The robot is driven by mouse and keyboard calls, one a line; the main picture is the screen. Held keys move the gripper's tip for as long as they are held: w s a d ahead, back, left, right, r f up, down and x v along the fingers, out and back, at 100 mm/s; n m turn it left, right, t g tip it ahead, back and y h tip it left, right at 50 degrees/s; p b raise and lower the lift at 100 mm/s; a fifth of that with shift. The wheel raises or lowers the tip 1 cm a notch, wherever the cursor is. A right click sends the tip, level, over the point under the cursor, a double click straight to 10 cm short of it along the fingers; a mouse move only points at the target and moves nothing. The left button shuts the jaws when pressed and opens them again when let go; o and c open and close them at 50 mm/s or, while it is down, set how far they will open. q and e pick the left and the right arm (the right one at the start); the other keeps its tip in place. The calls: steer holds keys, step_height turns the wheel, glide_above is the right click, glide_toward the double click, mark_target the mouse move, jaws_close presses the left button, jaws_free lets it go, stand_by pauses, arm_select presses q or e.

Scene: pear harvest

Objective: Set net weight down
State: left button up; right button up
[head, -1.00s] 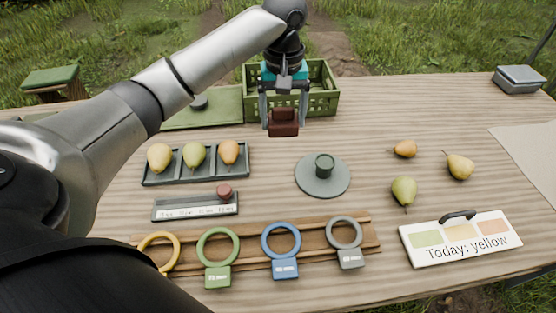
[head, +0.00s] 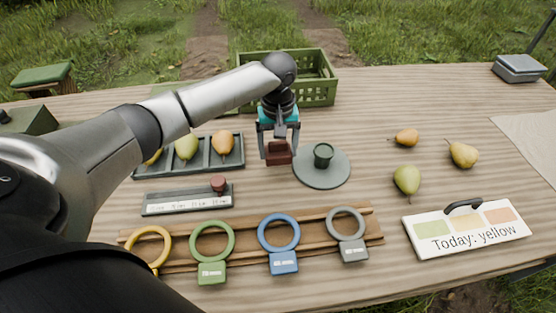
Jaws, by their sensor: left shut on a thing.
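My left gripper (head: 279,147) is shut on a dark red weight (head: 278,156) with a handle on top. The weight appears upright, just left of the round grey plate (head: 322,178) and right of the pear tray (head: 190,165). Whether its underside touches the table cannot be told. My right gripper is not in view.
A green crate (head: 318,88) stands behind the gripper. A small dark green cup (head: 323,154) is on the grey plate. Coloured rings lie on a wooden rack (head: 190,262) in front. Loose pears (head: 406,180) and a "Today: yellow" sign (head: 466,232) are at right.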

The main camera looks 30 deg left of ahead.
mark_target(278, 159)
arm_select(q)
steer(key=shift+f+b, duration=0.55)
steer(key=shift+f, duration=1.35)
steer(key=o, duration=1.5)
steer(key=shift+f, duration=0.15)
steer(key=shift+o, duration=0.2)
